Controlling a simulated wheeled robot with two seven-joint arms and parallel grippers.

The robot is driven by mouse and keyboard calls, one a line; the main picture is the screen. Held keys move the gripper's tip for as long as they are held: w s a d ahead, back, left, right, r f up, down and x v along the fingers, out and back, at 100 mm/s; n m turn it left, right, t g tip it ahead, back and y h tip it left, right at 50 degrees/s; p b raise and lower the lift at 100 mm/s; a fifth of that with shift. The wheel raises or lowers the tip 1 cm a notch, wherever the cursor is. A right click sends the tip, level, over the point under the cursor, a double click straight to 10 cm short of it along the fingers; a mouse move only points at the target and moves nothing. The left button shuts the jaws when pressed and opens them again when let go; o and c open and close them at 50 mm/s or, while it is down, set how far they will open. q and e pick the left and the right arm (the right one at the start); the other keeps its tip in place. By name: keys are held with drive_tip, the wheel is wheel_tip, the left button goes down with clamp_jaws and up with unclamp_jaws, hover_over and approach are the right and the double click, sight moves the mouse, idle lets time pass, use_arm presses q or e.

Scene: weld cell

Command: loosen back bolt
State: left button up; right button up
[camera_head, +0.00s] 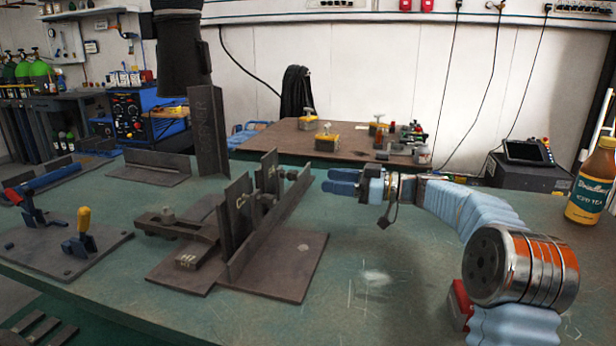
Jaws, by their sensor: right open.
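A dark steel welding fixture stands on a base plate (290,268) on the green table. It has upright plates (237,212) and a long angled plate (283,222). A bolt head (291,175) shows at the back, near the upper end of the angled plate. Another bolt head (267,200) shows nearer, between the plates. A clamp bar (178,227) with a bolt (168,213) lies on the left side. My right gripper (333,181) has blue fingers and is open and empty, to the right of the back bolt and apart from it.
A plate with red and yellow-handled toggle clamps (78,241) is at left. A tall dark plate (208,135) stands behind the fixture. A bottle (591,185) stands at far right. A brown table (270,139) is behind. The green tabletop (390,280) right of the fixture is clear.

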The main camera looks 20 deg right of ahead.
sight(299, 177)
drive_tip(key=x, duration=0.7)
drive_tip(key=shift+w+a, duration=0.25)
drive_tip(key=shift+a, duration=0.05)
clamp_jaws()
drive_tip(key=shift+n, duration=0.4)
drive_tip(key=n, duration=0.4)
drive_tip(key=shift+n, duration=0.3)
drive_tip(key=n, duration=0.5)
drive_tip(key=shift+b, duration=0.3)
